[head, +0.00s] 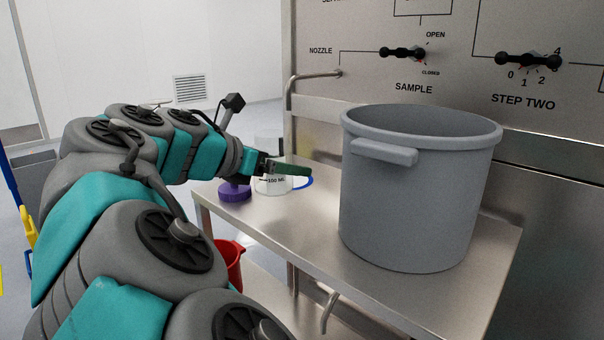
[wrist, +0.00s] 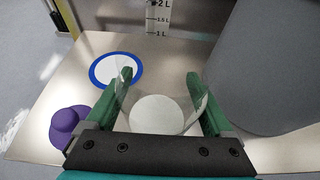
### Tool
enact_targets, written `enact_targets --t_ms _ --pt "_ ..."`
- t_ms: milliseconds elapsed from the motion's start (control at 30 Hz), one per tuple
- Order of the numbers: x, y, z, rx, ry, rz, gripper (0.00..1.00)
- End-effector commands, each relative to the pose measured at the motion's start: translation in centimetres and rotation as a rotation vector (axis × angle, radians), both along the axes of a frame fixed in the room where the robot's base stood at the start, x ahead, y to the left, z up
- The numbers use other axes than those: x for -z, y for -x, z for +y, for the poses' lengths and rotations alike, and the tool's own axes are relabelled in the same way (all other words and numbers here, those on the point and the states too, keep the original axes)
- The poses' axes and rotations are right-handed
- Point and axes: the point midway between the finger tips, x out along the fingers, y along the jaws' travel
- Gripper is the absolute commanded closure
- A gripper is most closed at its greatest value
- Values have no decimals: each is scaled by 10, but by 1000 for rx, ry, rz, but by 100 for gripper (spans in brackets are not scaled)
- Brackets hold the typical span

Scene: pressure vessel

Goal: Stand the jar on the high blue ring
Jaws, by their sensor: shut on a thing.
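The jar (head: 273,186) is clear, with a "100 ML" mark, and is upright at the far left part of the steel shelf. My gripper (wrist: 158,74) is shut on the jar, its green fingers on either side of the clear wall; the jar's pale round bottom (wrist: 164,114) shows between them. I cannot tell whether the jar touches the shelf. The blue ring (wrist: 93,74) lies flat around a white disc on the shelf, beyond the jar and a little left in the wrist view. In the head view the ring (head: 309,182) is partly hidden behind the jar.
A purple lid-like piece (head: 235,193) sits left of the jar at the shelf (head: 310,225) edge. A large grey pot (head: 410,205) stands close on the right. A steel panel with knobs rises behind. A red container (head: 232,262) is below the shelf.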

Motion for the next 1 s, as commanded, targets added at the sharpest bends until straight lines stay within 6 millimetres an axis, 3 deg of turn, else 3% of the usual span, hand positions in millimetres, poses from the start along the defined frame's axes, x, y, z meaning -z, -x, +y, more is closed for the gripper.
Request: enact_targets --t_ms 700,1000 --pt "13 -130 -22 0 -2 2 74" --pt "16 -156 -27 1 0 2 74"
